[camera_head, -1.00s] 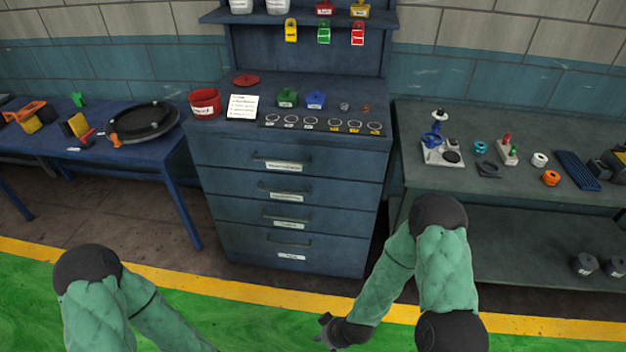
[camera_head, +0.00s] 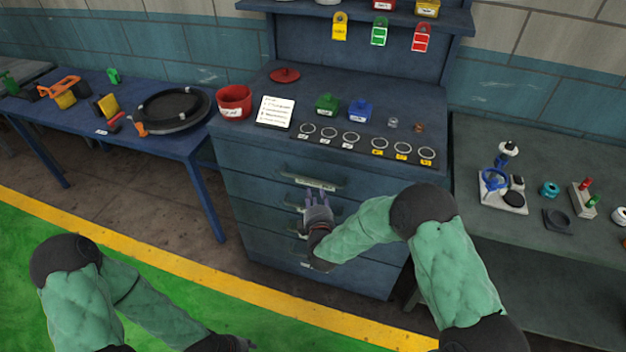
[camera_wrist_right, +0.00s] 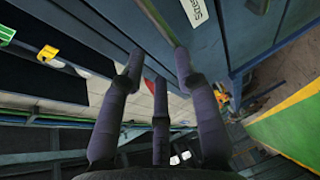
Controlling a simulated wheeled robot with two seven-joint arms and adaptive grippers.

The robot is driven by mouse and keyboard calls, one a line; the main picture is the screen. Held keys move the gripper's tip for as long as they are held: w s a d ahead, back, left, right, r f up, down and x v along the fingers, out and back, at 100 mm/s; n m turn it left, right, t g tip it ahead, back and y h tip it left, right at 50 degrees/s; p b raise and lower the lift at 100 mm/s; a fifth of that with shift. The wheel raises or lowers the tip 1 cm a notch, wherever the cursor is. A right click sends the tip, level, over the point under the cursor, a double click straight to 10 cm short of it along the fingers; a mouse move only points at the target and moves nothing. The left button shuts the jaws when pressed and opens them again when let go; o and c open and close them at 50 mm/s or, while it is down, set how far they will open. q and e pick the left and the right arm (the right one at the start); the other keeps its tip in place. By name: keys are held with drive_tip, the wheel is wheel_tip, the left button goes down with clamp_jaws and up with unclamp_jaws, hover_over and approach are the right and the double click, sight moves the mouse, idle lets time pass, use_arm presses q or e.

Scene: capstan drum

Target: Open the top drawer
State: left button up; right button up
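The blue drawer cabinet (camera_head: 245,205) stands in the middle of the head view with its drawers shut. The top drawer (camera_head: 249,168) has a bar handle with a label (camera_head: 312,182). My right gripper (camera_head: 317,193) is just in front of and below that handle. In the right wrist view its fingers (camera_wrist_right: 159,70) are spread apart, with a handle bar (camera_wrist_right: 160,22) close to the tip of the right-hand finger. I cannot tell whether they touch. My left gripper (camera_head: 236,344) is low at the bottom edge, away from the cabinet, its fingers mostly cut off.
A blue table (camera_head: 180,147) stands left and a grey workbench (camera_head: 480,225) right. The floor before the cabinet is clear.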

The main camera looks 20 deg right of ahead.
sight(313, 181)
drive_tip(key=b+x, duration=0.1)
drive_tip(key=x, duration=0.4)
drive_tip(key=b+x, duration=0.1)
drive_tip(key=x, duration=0.4)
drive_tip(key=shift+d+f+b, duration=0.1)
drive_tip(key=shift+f+b, duration=0.1)
drive_tip(key=shift+b, duration=0.15)
clamp_jaws()
